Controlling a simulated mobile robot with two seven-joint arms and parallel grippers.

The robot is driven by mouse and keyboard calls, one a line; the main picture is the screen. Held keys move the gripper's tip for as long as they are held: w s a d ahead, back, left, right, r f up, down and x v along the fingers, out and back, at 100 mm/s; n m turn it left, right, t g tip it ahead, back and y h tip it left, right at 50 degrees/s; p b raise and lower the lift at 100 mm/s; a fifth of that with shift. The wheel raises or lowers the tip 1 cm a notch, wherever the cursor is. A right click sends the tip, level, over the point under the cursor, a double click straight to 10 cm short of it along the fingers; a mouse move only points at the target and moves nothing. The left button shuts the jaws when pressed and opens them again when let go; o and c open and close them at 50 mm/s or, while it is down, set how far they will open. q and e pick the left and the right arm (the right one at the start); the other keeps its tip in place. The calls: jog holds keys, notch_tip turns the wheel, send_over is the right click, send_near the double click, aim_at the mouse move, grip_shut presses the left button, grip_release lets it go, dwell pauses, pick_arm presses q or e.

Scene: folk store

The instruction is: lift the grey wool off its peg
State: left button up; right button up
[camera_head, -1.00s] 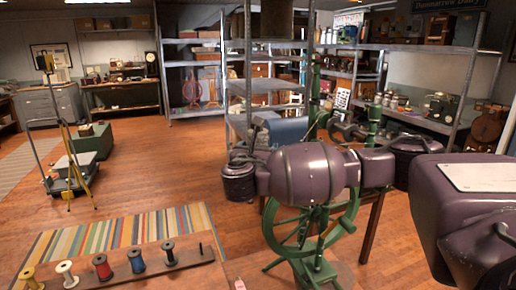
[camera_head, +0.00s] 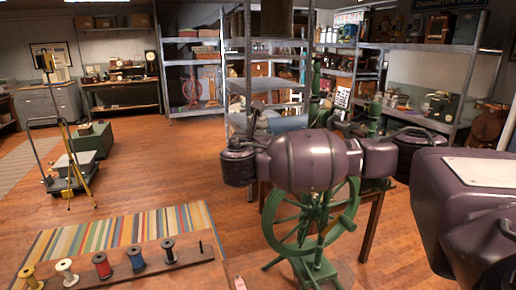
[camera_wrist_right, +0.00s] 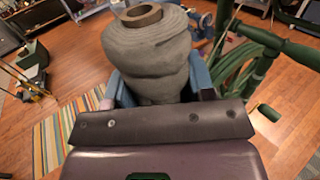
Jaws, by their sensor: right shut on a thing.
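The grey wool (camera_wrist_right: 150,55) shows large in the right wrist view, wound on a core with a brown ring-shaped top. My right gripper (camera_wrist_right: 155,88) is shut on it, with a blue finger on each side. The wool's lower part is hidden by the gripper body. In the head view I cannot make out the wool or the fingers with certainty; my purple right arm fills the middle and right. A peg board (camera_head: 150,275) lies at lower left with several spools and a bare peg (camera_head: 201,248) at its right end. My left gripper is not in view.
A green spinning wheel (camera_head: 310,235) stands below and behind my right arm. A striped rug (camera_head: 125,228) lies beyond the peg board. Metal shelves (camera_head: 192,62) stand at the back. Open wooden floor lies at centre left.

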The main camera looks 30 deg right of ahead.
notch_tip(320, 180, up, 17)
jog(key=b, duration=0.1)
jog(key=shift+r, duration=0.1)
dwell(0.4)
